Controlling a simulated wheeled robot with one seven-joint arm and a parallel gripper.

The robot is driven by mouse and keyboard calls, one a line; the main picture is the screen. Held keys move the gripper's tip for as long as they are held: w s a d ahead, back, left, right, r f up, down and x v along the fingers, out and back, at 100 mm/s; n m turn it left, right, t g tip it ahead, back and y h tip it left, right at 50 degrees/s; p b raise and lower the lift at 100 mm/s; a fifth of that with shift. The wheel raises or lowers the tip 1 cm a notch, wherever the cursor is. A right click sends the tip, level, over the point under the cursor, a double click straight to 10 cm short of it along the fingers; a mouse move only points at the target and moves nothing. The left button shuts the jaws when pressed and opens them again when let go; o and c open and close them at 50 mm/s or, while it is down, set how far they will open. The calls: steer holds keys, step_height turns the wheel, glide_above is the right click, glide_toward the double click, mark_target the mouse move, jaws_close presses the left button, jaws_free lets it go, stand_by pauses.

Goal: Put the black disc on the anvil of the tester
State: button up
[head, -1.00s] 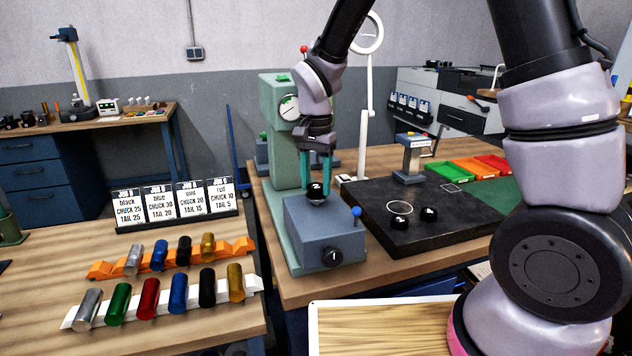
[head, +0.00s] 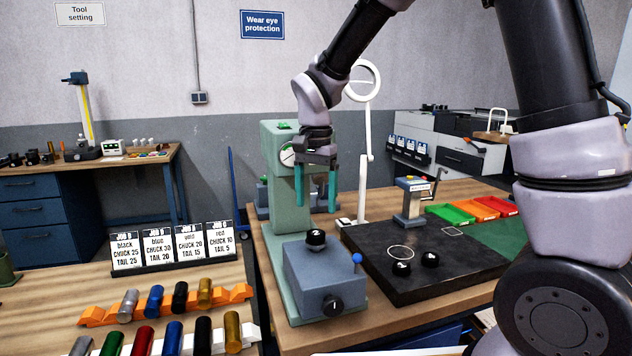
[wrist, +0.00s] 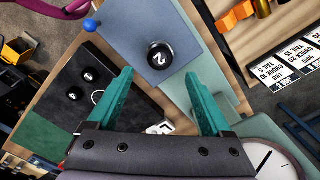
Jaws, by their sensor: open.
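The wrist view also shows the disc (wrist: 160,56), apart from the fingers. My gripper (head: 315,208) is open and empty, its teal fingers pointing down above the disc. Two more black discs (head: 401,268) and (head: 430,260) lie on the black plate (head: 440,285) to the right, beside a white ring outline.
A blue-knobbed lever (head: 357,258) and a black dial stand on the tester base. A white ring lamp stand (head: 366,150) rises behind. Coloured bars (head: 155,300) lie in racks at left, before the job cards (head: 172,246).

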steer(key=s+d+r+t+y, duration=0.2)
steer(key=s+d+r, duration=0.1)
steer(key=d+r, duration=1)
steer(key=s+d+r+n+t, duration=0.1)
steer(key=s+d+r+t, duration=0.2)
steer(key=s+d, duration=0.6)
steer(key=shift+d+r+n+t, duration=0.2)
steer(key=shift+d+n+t, duration=0.15)
steer(key=shift+t, duration=0.75)
